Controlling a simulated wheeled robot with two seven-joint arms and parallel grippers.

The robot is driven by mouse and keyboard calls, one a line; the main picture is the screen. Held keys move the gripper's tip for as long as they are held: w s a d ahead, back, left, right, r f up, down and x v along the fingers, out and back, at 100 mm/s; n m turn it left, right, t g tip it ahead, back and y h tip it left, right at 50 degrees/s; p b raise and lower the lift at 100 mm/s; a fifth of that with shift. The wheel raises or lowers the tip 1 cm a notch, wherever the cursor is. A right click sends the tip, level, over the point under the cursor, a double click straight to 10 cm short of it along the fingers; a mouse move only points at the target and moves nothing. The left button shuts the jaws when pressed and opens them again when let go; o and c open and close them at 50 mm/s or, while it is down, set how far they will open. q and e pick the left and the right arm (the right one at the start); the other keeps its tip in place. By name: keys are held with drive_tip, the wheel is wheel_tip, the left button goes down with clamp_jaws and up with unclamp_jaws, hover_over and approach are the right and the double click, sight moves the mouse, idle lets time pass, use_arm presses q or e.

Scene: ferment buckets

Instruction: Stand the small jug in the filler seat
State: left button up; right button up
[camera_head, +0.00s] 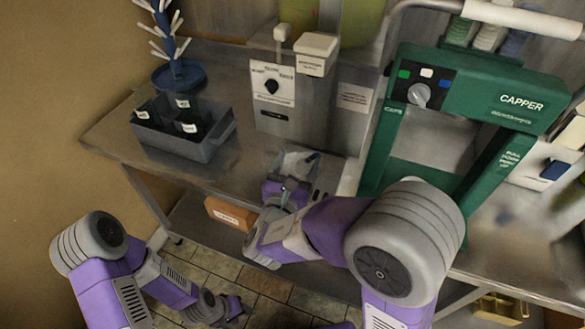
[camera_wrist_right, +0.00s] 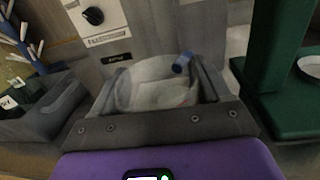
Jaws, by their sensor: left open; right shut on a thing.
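The small jug (camera_head: 297,163) is pale and translucent, with a blue part at its top. My right gripper (camera_head: 289,187) is shut on it, in front of the grey filler (camera_head: 272,100) with its dial. In the right wrist view the jug (camera_wrist_right: 150,90) sits between the two dark fingers, its blue part (camera_wrist_right: 182,62) leaning right. The filler (camera_wrist_right: 95,20) stands just behind it. I cannot tell whether the jug's base touches anything; the filler seat is not clearly visible behind it. My left gripper (camera_head: 232,308) is open and low, over the floor, away from the bench.
The green capper (camera_head: 480,88) stands close to the right of the jug. A grey crate (camera_head: 190,148) with dark labelled items and a blue bottle tree (camera_head: 180,75) are on the left. An orange box (camera_head: 230,213) is below the bench top. Bare metal bench (camera_head: 115,125) shows at far left.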

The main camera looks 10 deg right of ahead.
drive_tip(key=shift+d+f+b+x, duration=0.1)
drive_tip(key=shift+f+b+x, duration=0.1)
drive_tip(key=shift+x, duration=1.5)
drive_tip(key=shift+d+f+b+x, duration=0.1)
drive_tip(key=shift+d+b+x, duration=0.05)
drive_tip(key=shift+x, duration=1.6)
drive_tip(key=shift+d+f+b+x, duration=0.1)
drive_tip(key=shift+f+b+x, duration=0.1)
drive_tip(key=shift+x, duration=1.5)
drive_tip(key=shift+s+r, duration=0.1)
drive_tip(key=shift+s, duration=0.1)
drive_tip(key=shift+s+f+b, duration=0.1)
drive_tip(key=shift+f+b, duration=0.85)
drive_tip(key=shift+f, duration=0.1)
drive_tip(key=shift+f, duration=0.3)
drive_tip(key=o, duration=1)
drive_tip(key=shift+r, duration=0.1)
